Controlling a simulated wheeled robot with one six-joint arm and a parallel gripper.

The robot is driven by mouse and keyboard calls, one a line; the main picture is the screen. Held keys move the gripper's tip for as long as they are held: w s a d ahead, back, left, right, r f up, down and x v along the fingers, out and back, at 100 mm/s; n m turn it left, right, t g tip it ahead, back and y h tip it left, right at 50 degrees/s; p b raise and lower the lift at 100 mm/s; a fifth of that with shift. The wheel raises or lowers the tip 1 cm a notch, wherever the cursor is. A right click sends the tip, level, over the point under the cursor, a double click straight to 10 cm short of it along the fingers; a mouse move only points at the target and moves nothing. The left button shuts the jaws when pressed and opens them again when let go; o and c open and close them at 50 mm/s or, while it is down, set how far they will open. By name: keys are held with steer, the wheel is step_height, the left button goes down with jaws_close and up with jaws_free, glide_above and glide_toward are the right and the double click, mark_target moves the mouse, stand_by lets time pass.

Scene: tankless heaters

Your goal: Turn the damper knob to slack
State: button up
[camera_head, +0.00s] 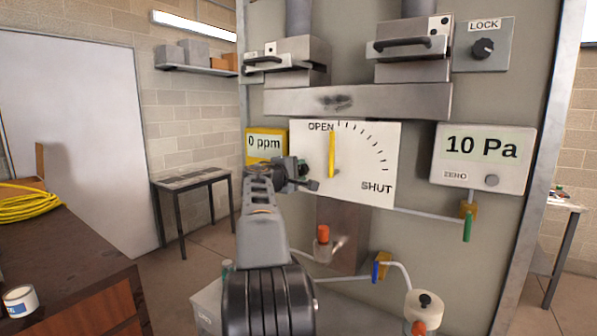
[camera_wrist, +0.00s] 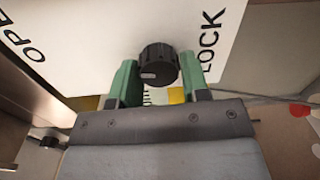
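The damper knob (camera_wrist: 159,65) is black, round and ribbed, with a pale mark towards its lower left in the wrist view. It stands on a white plate lettered OPE… at left and LOCK at right. My gripper (camera_wrist: 159,66) has its two green fingers on opposite sides of the knob, with no clear gap on either side. In the head view my gripper (camera_head: 308,176) is at the left part of the white dial plate (camera_head: 376,152) and hides the knob. The yellow pointer (camera_head: 332,154) points up near OPEN; SHUT is at lower right.
A yellow 0 ppm meter (camera_head: 266,145) is close beside my gripper. A 10 Pa gauge (camera_head: 481,158) and a separate LOCK knob (camera_head: 483,48) are at right. Pipes and valves with a red cap (camera_head: 323,232) are below. A wooden desk (camera_head: 75,270) stands at left.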

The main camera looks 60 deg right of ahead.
steer(key=o, duration=0.3)
steer(key=shift+o, duration=0.2)
steer(key=a+b, duration=0.3)
steer(key=a, duration=1)
steer(key=shift+w+a+r+b, duration=0.15)
steer(key=shift+a+r+b, duration=0.15)
steer(key=shift+a+b, duration=0.1)
